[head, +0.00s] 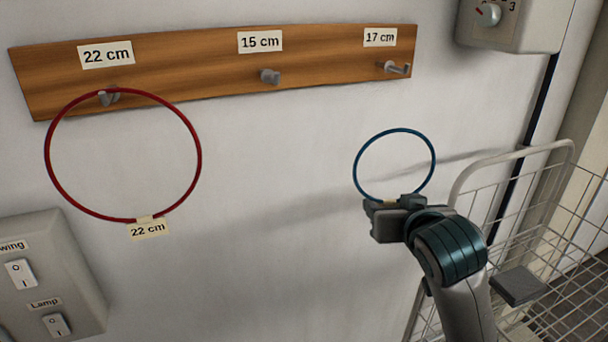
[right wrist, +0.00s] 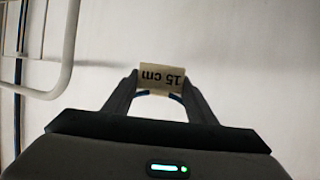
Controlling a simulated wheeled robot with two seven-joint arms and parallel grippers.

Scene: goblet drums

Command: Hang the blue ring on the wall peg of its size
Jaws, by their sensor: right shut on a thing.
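The thin blue ring (head: 401,129) stands upright in my right gripper (head: 394,203), which is shut on its lower edge. In the right wrist view a tag reading "15 cm" (right wrist: 161,78), upside down, sits between the fingertips. In the picture the ring is below the 17 cm peg and right of the 15 cm peg. My left gripper is out of view.
A red ring (head: 200,153) tagged "22 cm" hangs on the 22 cm peg (head: 110,98). A white wire basket (head: 560,205) stands to the right of my right arm. A switch panel (head: 45,270) is at lower left, and a dial box (head: 515,22) at upper right.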

